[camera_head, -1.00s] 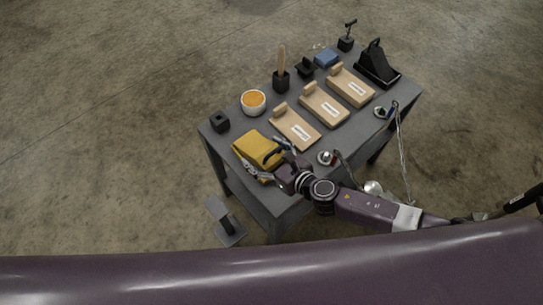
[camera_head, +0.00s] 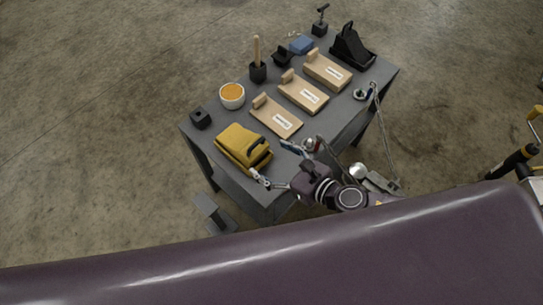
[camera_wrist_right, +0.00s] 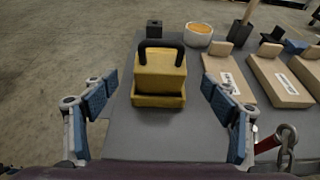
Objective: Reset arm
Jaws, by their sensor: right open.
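My right gripper (camera_head: 277,166) is open and empty near the front corner of the grey table. My left gripper is not in view.
The grey table (camera_head: 228,178) holds several wooden boards, including one (camera_head: 277,116), a white bowl (camera_head: 232,96) and a black holder (camera_head: 351,48). A hook and chain (camera_head: 375,115) hang at its right edge. A grey stand (camera_head: 212,213) is on the floor.

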